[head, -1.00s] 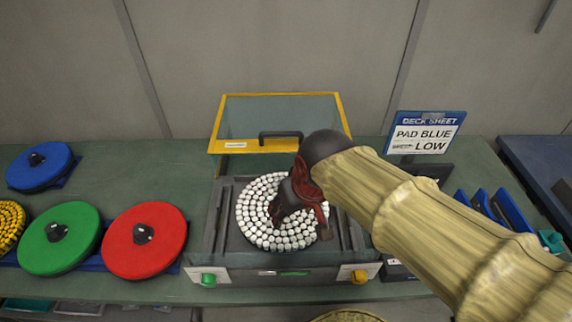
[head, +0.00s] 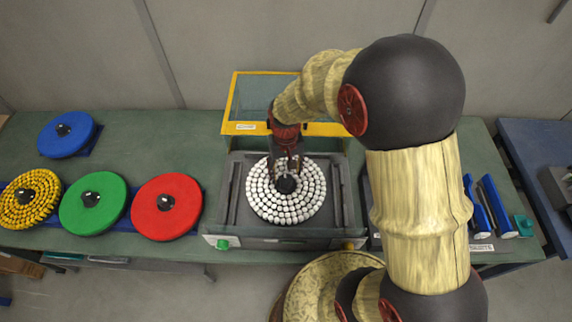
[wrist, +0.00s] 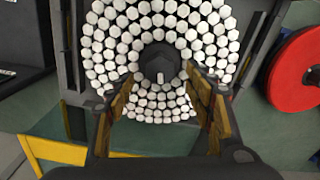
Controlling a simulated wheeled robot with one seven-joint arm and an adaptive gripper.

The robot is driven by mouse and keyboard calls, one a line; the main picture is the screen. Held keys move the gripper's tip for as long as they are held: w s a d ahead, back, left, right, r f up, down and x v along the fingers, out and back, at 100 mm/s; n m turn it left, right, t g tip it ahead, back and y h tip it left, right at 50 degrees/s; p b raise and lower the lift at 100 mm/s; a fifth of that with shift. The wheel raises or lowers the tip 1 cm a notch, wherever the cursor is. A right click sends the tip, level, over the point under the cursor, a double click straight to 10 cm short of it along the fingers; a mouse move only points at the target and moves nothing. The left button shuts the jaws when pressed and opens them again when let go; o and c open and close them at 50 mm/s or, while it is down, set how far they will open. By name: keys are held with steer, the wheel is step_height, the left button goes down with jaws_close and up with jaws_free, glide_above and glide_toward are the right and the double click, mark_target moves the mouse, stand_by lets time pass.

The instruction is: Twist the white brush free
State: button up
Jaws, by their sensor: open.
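The white brush (head: 265,203) is a round disc of white tufts with a dark hub (head: 286,184) at its centre. It lies flat in the grey machine bed (head: 236,208). My gripper (head: 288,170) hangs over the hub, pointing down. In the wrist view the white brush (wrist: 110,42) fills the upper middle, and its hub (wrist: 158,62) lies just beyond the fingertips. The fingers of my gripper (wrist: 161,85) are apart, with nothing between them but the view of the tufts. Whether the fingertips touch the hub I cannot tell.
A red disc (head: 152,213), a green disc (head: 84,214), a yellow brush (head: 20,208) and a blue disc (head: 56,143) lie on the bench to the left. A yellow-framed clear guard (head: 245,100) stands raised behind the bed. Blue racked pieces (head: 490,205) are at the right.

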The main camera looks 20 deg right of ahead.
mark_target(286, 179)
steer(key=shift+f, duration=2.7)
steer(key=shift+c, duration=1.2)
steer(key=c, duration=1.1)
jaws_close()
steer(key=o, duration=0.7)
jaws_free()
steer(key=shift+c, duration=1.2)
